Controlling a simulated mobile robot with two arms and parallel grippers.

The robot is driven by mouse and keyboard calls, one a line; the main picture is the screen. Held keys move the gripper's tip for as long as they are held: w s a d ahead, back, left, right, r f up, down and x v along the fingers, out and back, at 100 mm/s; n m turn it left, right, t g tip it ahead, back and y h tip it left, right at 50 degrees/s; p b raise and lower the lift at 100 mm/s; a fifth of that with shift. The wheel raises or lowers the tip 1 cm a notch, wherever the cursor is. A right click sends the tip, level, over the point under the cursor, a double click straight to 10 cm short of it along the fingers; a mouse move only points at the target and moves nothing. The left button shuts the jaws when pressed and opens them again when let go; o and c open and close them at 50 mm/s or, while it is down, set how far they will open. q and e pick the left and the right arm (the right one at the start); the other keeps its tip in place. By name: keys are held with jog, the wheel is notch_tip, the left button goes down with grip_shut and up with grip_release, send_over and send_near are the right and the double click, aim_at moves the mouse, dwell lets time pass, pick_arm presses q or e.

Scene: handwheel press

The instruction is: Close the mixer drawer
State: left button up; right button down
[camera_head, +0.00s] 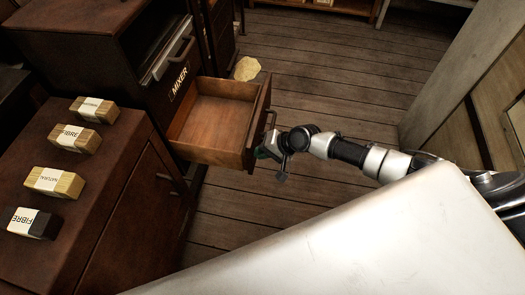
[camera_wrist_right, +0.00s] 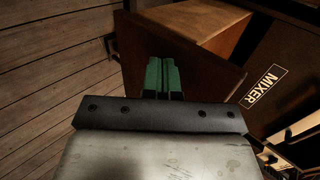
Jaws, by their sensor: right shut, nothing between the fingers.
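The mixer drawer (camera_head: 212,117) is a brown wooden drawer, pulled out of the dark cabinet below the MIXER label (camera_head: 180,80). It looks empty inside. Its front panel (camera_head: 259,121) faces right and has a dark handle (camera_head: 270,121). My right gripper (camera_head: 264,151) is at the near end of the front panel, on its outer side. In the right wrist view its green fingers (camera_wrist_right: 162,76) are together with nothing between them, against or very close to the drawer front (camera_wrist_right: 205,72). I cannot tell if they touch. My left gripper is out of view.
A lower cabinet (camera_head: 125,190) with several labelled blocks (camera_head: 55,182) on top stands at the left. Wooden floor (camera_head: 320,85) is clear right of the drawer. A yellowish flat piece (camera_head: 247,68) lies on the floor behind it. A pale wall (camera_head: 460,65) stands at the right.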

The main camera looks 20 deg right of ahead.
jog(key=w+a, duration=0.2)
jog(key=a, duration=0.1)
jog(key=w+a+b, duration=0.1)
jog(key=w+a, duration=0.1)
jog(key=a, duration=0.2)
jog(key=w+a, duration=0.3)
jog(key=shift+w+a+f+b, duration=0.1)
jog(key=shift+a+f+b, duration=0.05)
jog(key=shift+a+b, duration=0.25)
jog(key=w+a+b, duration=0.1)
jog(key=w+a, duration=0.1)
jog(key=a, duration=0.1)
jog(key=w+a+b, duration=0.2)
jog(key=a, duration=0.1)
jog(key=w+a+b, duration=0.2)
jog(key=a, duration=0.1)
jog(key=shift+w, duration=0.1)
jog(key=shift+w+a, duration=0.2)
jog(key=shift+a, duration=0.1)
jog(key=shift+a+r+b, duration=0.15)
jog(key=shift+r+b, duration=0.15)
jog(key=shift+r, duration=0.05)
jog(key=shift+w, duration=0.1)
jog(key=shift+r, duration=0.1)
